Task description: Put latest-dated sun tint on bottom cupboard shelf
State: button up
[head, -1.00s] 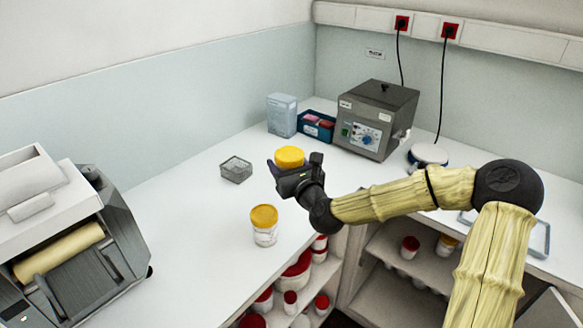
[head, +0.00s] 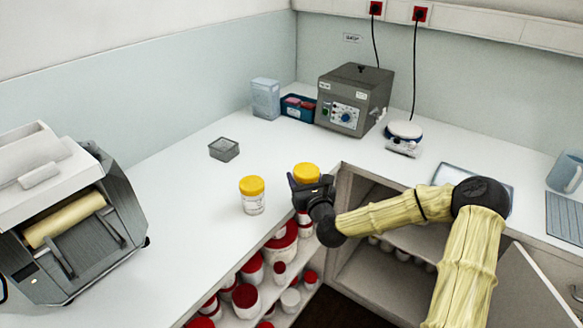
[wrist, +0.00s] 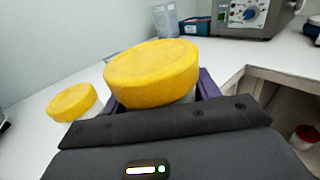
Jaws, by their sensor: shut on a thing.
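My gripper (head: 310,183) is shut on a yellow-lidded jar (head: 306,172), near the inner corner of the counter. In the wrist view the held jar's yellow lid (wrist: 152,72) stands up between the fingers, and its body and label are hidden. A second yellow-lidded jar (head: 252,196) stands upright on the counter to the left; its label is too small to read. It also shows in the wrist view (wrist: 73,102). The open cupboard (head: 375,270) lies under the right counter, with its door (head: 525,290) swung out. My arm hides part of its inside.
Shelves under the left counter hold several red-lidded tubs (head: 246,300). On the counter are a small grey tray (head: 224,149), a roller machine (head: 75,215), a grey box device (head: 354,98), a blue bin (head: 298,107) and a white round device (head: 403,138).

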jog(key=s+d+f+m+h+b, duration=0.1)
jog(key=s+d+f, duration=0.1)
jog(key=f, duration=0.7)
jog(key=s+d+f+m+h, duration=0.1)
jog(key=s+d+f+h, duration=0.1)
jog(key=f, duration=0.7)
jog(key=s+d+f+h+b, duration=0.1)
jog(key=s+d+f, duration=0.3)
jog(key=f, duration=0.5)
jog(key=shift+s+d+m+h+b, duration=0.15)
jog(key=shift+d+m+h+b, duration=0.2)
jog(key=shift+d, duration=0.35)
jog(key=shift+s, duration=0.1)
